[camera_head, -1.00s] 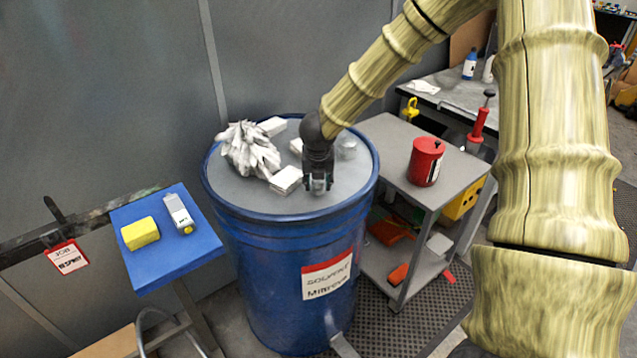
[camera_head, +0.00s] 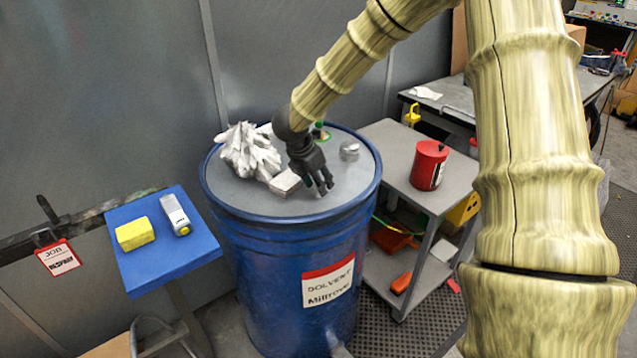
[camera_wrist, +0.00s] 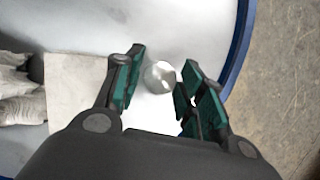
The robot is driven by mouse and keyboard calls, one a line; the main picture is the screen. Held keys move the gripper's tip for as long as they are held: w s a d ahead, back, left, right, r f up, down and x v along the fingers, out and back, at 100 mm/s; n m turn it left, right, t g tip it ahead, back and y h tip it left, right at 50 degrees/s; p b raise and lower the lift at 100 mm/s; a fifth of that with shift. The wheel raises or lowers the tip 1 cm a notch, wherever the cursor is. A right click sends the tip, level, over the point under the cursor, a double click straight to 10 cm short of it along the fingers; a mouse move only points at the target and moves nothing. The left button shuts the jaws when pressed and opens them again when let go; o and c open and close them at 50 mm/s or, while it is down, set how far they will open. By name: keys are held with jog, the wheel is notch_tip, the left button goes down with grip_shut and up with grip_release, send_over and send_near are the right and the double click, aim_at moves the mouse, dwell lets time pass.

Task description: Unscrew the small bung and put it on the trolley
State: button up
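The small bung (camera_wrist: 159,77), a round silvery cap, shows in the wrist view on the drum's pale top. It is between the green-padded fingers of my gripper (camera_wrist: 160,85), with a visible gap on at least the right side. In the head view my gripper (camera_head: 318,188) points down over the drum top (camera_head: 240,190), near its front, and hides the small bung. The gripper is open; whether a finger touches the bung I cannot tell. The grey trolley (camera_head: 395,140) stands right of the blue drum (camera_head: 250,270).
A larger silver cap (camera_head: 349,150) sits on the drum. White gloves (camera_head: 245,150) and a white block (camera_head: 285,183) lie left of my gripper. A red can (camera_head: 428,165) stands on the trolley, with bare surface around it. A blue stand (camera_head: 170,255) is at left.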

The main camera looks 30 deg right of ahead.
jog(key=c, duration=0.7)
jog(key=n+t, duration=0.1)
jog(key=n, duration=0.1)
jog(key=shift+s+r+n, duration=0.1)
jog(key=shift+r+n, duration=0.05)
jog(key=shift+n, duration=0.25)
jog(key=shift+n+t+y+p, duration=0.3)
jog(key=shift+n+t+p, duration=0.1)
jog(key=shift+n, duration=0.5)
jog(key=shift+r+n+y+p, duration=0.1)
jog(key=shift+n+y+p, duration=0.2)
jog(key=shift+n+p, duration=0.55)
jog(key=shift+d+n+t+y+p, duration=0.1)
jog(key=shift+n+t+y+p, duration=0.25)
jog(key=shift+n, duration=0.7)
jog(key=shift+f+n+t, duration=0.2)
jog(key=shift+n+t, duration=0.05)
jog(key=shift+n, duration=0.15)
